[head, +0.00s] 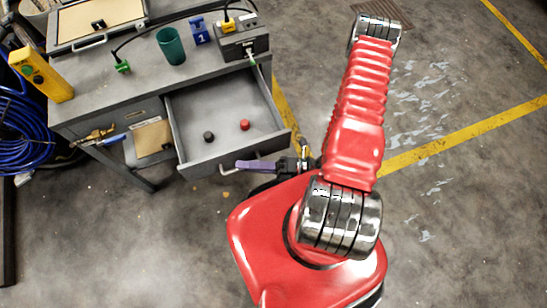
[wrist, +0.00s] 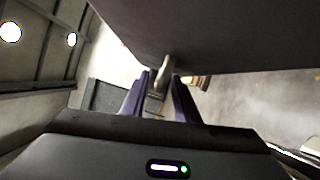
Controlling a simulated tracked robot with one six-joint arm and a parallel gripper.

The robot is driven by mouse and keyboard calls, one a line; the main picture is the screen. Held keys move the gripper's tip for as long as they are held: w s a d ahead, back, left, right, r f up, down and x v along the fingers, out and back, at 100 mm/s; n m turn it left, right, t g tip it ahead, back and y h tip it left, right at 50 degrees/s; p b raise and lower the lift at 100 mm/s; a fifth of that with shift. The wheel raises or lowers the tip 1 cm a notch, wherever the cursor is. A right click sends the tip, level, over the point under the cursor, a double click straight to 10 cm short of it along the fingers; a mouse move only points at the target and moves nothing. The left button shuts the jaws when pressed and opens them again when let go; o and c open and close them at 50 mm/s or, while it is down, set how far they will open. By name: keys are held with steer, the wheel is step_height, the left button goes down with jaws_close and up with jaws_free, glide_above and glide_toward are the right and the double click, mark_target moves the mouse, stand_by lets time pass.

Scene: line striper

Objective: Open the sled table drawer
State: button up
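The sled table's drawer (head: 222,118) stands pulled out well beyond the table front in the head view. It holds a black knob-like piece (head: 208,137) and a red one (head: 245,125). Its pale bar handle (head: 226,171) is on the drawer front; it also shows in the wrist view (wrist: 163,72). My gripper (head: 240,165) is at the handle's right part, with purple fingers. The drawer's dark front fills the top there.
The grey table top (head: 130,92) carries a green cup (head: 171,46), a blue block (head: 199,31), a grey box (head: 243,38) and a yellow pendant (head: 42,73). Blue hose (head: 22,130) hangs at left. The floor before the drawer is clear.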

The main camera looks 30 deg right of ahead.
steer(key=v, duration=1.3)
steer(key=shift+d, duration=0.4)
steer(key=shift+s, duration=0.1)
stand_by(0.6)
steer(key=w+d+r+n+g+h, duration=0.1)
steer(key=w+r+n+g+h, duration=0.35)
steer(key=r+n, duration=0.6)
steer(key=w+d+r+n+g+h, duration=0.1)
steer(key=r+n+g+h, duration=0.6)
steer(key=n, duration=0.7)
steer(key=a+r+n+t+h, duration=0.2)
steer(key=a+r+n+t, duration=0.1)
steer(key=r+n, duration=0.4)
steer(key=w+a+r+n+t+h, duration=0.1)
steer(key=a+r+n+t+h, duration=0.2)
steer(key=r, duration=1.1)
steer(key=n+t, duration=0.2)
steer(key=n, duration=0.3)
steer(key=shift+a+r, duration=0.2)
steer(key=shift+a, duration=0.05)
steer(key=shift+w+t, duration=0.1)
steer(key=shift+t, duration=0.15)
